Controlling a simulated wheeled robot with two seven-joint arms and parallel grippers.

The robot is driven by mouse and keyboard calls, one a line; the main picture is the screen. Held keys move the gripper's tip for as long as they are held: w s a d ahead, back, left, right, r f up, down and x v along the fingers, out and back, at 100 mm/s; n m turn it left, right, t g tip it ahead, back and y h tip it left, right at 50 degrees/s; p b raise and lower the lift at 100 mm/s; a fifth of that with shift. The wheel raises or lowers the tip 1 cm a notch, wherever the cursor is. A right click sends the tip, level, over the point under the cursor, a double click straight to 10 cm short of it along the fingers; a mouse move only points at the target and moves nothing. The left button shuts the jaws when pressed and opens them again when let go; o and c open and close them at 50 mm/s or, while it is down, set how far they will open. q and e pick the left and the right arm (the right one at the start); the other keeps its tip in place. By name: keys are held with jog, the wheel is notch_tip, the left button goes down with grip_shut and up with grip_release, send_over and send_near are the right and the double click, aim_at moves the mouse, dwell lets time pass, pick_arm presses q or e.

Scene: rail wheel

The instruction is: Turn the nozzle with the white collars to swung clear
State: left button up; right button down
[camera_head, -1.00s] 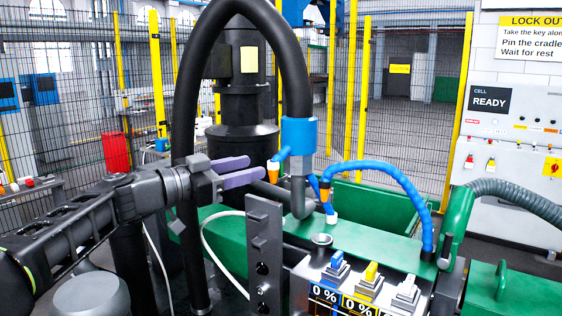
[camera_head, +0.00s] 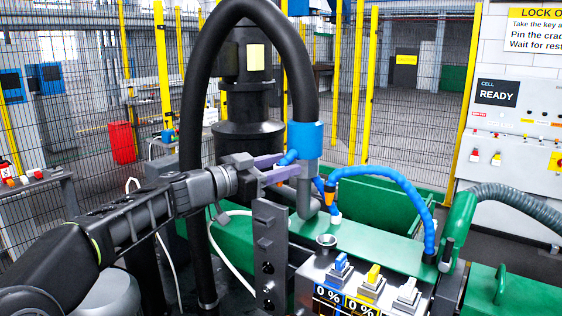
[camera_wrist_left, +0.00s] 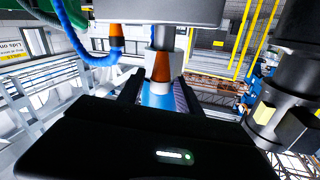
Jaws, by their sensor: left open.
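A short blue segmented nozzle (camera_head: 289,158) bends out from beside the grey pipe, and a white collar (camera_head: 335,218) sits low by the green bed. My left gripper (camera_head: 284,167) reaches it from the left, with its purple fingers open around the nozzle's end. The fingers partly hide the nozzle in the head view. In the left wrist view an orange tip (camera_wrist_left: 162,68) lies between the open fingers (camera_wrist_left: 155,92), with blue below it. I cannot tell if either finger touches it. A second, longer blue nozzle (camera_head: 391,175) arches on the right with an orange tip. My right gripper is not in view.
A grey pipe with a blue sleeve (camera_head: 305,140) and a thick black hose (camera_head: 190,120) stand close to the gripper. A dark upright bracket (camera_head: 270,255) is below it. A switch box (camera_head: 350,285) stands at the front. Mesh fencing closes the back.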

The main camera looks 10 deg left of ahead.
pick_arm(q)
grip_shut()
dwell(0.4)
dwell(1.0)
